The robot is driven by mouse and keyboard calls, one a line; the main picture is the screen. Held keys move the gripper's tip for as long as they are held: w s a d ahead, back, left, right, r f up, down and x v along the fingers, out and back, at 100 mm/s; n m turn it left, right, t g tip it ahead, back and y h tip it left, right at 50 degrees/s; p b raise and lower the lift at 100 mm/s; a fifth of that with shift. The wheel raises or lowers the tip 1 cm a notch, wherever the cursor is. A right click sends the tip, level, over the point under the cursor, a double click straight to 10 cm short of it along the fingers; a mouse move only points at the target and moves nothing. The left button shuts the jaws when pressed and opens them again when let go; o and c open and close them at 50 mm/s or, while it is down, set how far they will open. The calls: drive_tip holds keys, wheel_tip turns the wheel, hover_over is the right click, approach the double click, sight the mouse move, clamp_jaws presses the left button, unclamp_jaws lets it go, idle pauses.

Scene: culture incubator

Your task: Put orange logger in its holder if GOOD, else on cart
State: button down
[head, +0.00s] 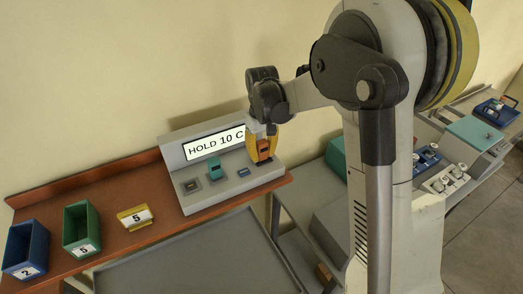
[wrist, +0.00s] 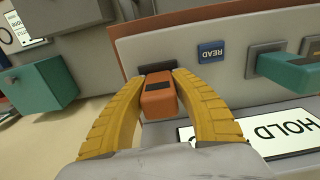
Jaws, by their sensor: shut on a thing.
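The orange logger (head: 264,147) is between the yellow fingers of my gripper (head: 262,150), over the right end of the grey console (head: 234,187). In the wrist view my gripper (wrist: 160,95) is shut on the orange logger (wrist: 158,98), with a dark face on it. The logger's far end is at a dark socket (wrist: 150,69); I cannot tell if it is seated or just above. The console display (head: 215,144) reads "HOLD 10 C". A blue READ button (wrist: 210,51) is beside the socket. No GOOD reading is visible.
A teal logger (head: 214,168) sits on the console, beside an empty-looking dark socket (head: 191,186). A yellow "5" stand (head: 135,217), green bin (head: 80,228) and blue bin (head: 25,248) are on the brown shelf. Equipment (head: 475,135) stands at right.

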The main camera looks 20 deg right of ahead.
sight(262, 142)
drive_tip(key=shift+r, duration=0.15)
drive_tip(key=shift+r+p, duration=1.75)
drive_tip(key=shift+r, duration=1.1)
drive_tip(key=shift+f, duration=0.15)
